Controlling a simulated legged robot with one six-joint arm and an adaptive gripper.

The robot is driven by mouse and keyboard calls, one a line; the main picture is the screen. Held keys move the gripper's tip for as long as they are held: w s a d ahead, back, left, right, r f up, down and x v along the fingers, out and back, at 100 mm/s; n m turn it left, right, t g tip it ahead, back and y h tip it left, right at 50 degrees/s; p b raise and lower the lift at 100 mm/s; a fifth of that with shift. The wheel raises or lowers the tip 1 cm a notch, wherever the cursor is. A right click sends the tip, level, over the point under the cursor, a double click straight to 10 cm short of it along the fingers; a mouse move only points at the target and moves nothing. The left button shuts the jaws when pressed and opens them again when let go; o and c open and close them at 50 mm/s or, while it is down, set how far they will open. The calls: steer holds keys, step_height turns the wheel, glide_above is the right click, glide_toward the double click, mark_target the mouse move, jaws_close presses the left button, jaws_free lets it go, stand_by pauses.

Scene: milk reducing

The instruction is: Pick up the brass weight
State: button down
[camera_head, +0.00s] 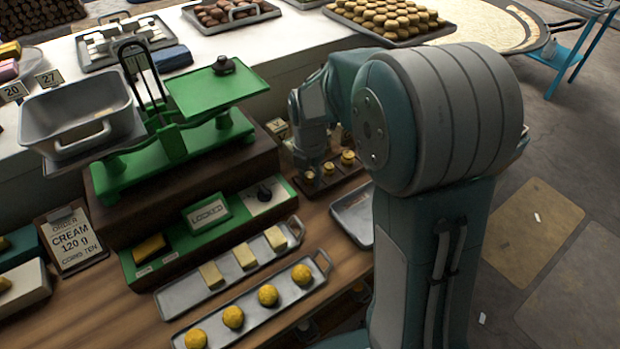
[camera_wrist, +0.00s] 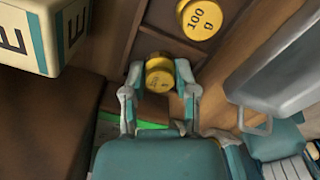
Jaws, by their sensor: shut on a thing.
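My gripper (camera_wrist: 160,80) is shut on a small round brass weight (camera_wrist: 159,76), one finger on each side of it. A larger brass weight marked 100 g (camera_wrist: 200,18) sits just beyond it in a dark wooden rack. In the head view my gripper (camera_head: 309,165) points down over the left end of the rack (camera_head: 340,178). Brass weights show there, one below my fingers and another (camera_head: 347,157) towards the right. I cannot tell whether the held weight is clear of its slot.
A green balance scale (camera_head: 170,140) with a grey pan (camera_head: 75,115) and a flat green plate (camera_head: 215,90) stands left of my gripper. An empty metal tray (camera_head: 352,215) lies close in front of the rack. Trays of yellow blocks (camera_head: 245,258) and balls (camera_head: 268,295) lie nearer.

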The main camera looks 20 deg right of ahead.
mark_target(310, 176)
steer(key=shift+s+f, duration=0.1)
steer(key=shift+r, duration=0.45)
step_height(310, 176, up, 3)
steer(key=shift+f, duration=0.2)
steer(key=s+a+r, duration=0.6)
steer(key=s+r, duration=0.3)
steer(key=s, duration=0.3)
steer(key=shift+s+a+r, duration=0.15)
steer(key=shift+s+r, duration=0.05)
steer(key=shift+r, duration=0.1)
